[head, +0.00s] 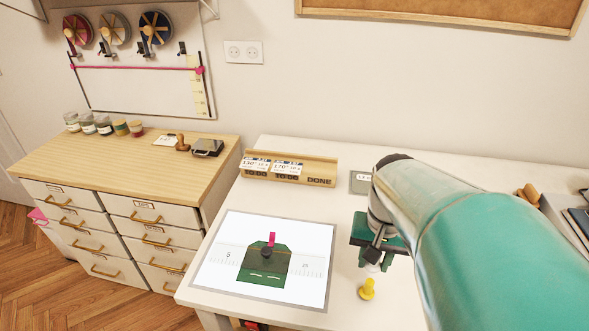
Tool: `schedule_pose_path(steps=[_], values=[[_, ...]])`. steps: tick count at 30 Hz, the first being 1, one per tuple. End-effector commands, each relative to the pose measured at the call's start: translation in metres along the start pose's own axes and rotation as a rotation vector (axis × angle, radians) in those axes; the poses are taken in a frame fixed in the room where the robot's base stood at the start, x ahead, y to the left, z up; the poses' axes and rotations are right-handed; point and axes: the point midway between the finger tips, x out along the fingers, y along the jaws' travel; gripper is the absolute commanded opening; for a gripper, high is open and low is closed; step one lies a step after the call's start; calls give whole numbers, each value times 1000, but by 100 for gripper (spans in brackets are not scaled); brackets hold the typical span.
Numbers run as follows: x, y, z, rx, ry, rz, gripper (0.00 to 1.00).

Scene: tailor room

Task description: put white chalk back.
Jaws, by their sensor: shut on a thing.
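My gripper (374,262) is over the right part of the white table, beside the lit panel. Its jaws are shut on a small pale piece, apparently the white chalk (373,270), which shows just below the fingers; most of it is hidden. A yellow knob-like piece (367,289) stands just below it; I cannot tell whether they touch. A small grey labelled holder (360,183) is at the back of the table, partly hidden by my arm.
The lit panel (214,273) bears a green piece (265,263) with a pink strip. A wooden card rack (318,168) stands at the back left. Books (577,222) lie at the right edge. A drawer cabinet (115,160) with jars is at left. The table's front middle is clear.

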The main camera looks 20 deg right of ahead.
Motion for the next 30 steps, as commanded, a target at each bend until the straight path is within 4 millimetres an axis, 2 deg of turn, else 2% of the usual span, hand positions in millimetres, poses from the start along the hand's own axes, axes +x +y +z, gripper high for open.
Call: schedule_pose_path(steps=[8, 15, 23, 30], values=[[24, 5, -50, -2, -3, 0, 10], [62, 8, -80, -4, -3, 0, 10], [78, 10, -94, -6, 0, 0, 10], [109, 10, -96, -4, -1, 0, 10]])
